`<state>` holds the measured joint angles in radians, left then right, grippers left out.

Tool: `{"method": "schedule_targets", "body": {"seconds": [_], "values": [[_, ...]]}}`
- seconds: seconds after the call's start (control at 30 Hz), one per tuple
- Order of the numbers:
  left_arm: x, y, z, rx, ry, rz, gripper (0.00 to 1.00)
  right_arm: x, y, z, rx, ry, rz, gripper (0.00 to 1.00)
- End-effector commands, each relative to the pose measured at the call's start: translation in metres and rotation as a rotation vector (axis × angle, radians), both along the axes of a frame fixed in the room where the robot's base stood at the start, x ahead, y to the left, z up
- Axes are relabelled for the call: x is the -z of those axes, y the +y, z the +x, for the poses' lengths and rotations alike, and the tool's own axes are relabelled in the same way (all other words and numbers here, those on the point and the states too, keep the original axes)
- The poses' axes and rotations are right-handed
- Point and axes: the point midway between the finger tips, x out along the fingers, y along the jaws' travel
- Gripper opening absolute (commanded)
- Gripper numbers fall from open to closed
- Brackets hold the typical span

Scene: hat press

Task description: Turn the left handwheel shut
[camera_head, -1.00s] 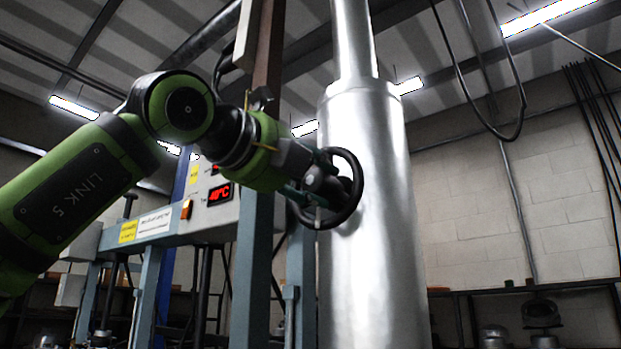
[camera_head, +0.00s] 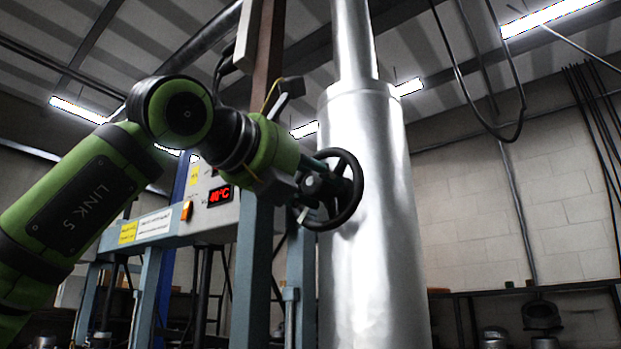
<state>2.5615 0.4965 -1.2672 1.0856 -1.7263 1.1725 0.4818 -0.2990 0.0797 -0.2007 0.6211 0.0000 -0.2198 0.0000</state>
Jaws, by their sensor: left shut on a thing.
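The left handwheel (camera_head: 353,207) is a black ring on the side of a shiny metal column (camera_head: 372,270). My left gripper (camera_head: 312,196) is at the wheel's left side, shut on its rim. The fingertips are small and partly hidden by the wheel and the gripper's own body, so the exact grip is hard to see. My right gripper is not in view.
The press frame (camera_head: 256,270), with blue-grey posts, stands left of the column behind my arm. A control panel (camera_head: 220,210) with a red display reading 40°C is mounted there. Black cables (camera_head: 467,80) hang at the upper right. The space right of the column is open.

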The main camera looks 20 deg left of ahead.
Motion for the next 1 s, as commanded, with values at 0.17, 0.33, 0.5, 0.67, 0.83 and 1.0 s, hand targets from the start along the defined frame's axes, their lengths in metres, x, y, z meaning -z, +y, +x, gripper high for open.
{"method": "schedule_targets", "body": {"seconds": [0.17, 0.33, 0.5, 0.67, 0.83, 1.0], "values": [[-0.006, 0.002, -0.001, -0.003, -0.072, 0.152, 0.08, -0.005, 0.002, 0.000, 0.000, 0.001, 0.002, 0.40], [-0.007, 0.002, -0.001, -0.003, -0.127, 0.303, 0.08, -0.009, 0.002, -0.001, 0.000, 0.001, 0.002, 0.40], [-0.007, 0.002, -0.001, -0.004, -0.182, 0.456, 0.08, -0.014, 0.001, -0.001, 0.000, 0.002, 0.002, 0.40], [-0.007, 0.002, -0.001, -0.005, -0.233, 0.599, 0.08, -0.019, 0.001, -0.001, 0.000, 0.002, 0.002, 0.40], [-0.007, 0.002, -0.002, -0.005, -0.290, 0.751, 0.08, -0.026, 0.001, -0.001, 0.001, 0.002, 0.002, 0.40], [-0.007, 0.002, -0.001, -0.007, -0.345, 0.903, 0.08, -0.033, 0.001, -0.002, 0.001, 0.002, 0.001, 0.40]]}}
